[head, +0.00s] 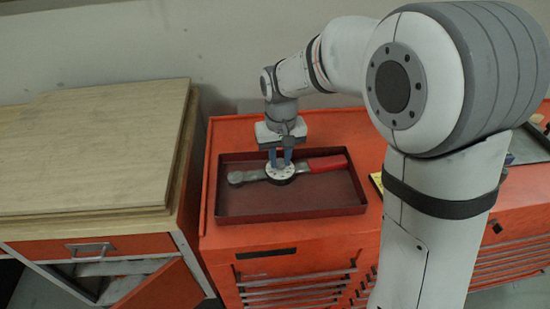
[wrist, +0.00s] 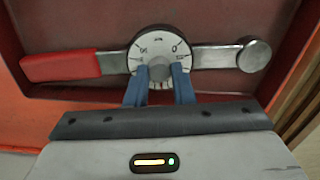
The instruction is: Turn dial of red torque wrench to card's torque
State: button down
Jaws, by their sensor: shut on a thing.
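The torque wrench (head: 322,164) has a red handle, a grey shaft and a round white dial face. It lies in a dark red tray (head: 290,205) on the orange cabinet. In the wrist view the red handle (wrist: 62,66) points left and the rounded metal head (wrist: 254,55) is at the right. My gripper (head: 281,163) points down over the dial. In the wrist view its blue fingers are shut on the grey centre knob (wrist: 158,70) of the dial face (wrist: 150,47). The marks on the dial are partly hidden by the fingers and too small to read surely.
A small yellow card-like item (head: 377,184) lies right of the tray, mostly hidden by my arm. Wooden boards (head: 100,150) lie on a bench at the left. The orange cabinet (head: 225,135) has a free strip around the tray. A wall stands behind.

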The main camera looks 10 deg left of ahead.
aim_at(279, 162)
jog(key=m, duration=0.4)
jog(key=shift+f+m, duration=0.15)
jog(key=shift+m, duration=0.15)
jog(key=shift+m+b, duration=0.5)
jog(key=shift+m, duration=1.8)
jog(key=shift+a, duration=0.1)
jog(key=c, duration=1.2)
grip_release()
jog(key=shift+c, duration=0.2)
notch_tip(279, 162, up, 8)
jog(key=shift+s, duration=0.1)
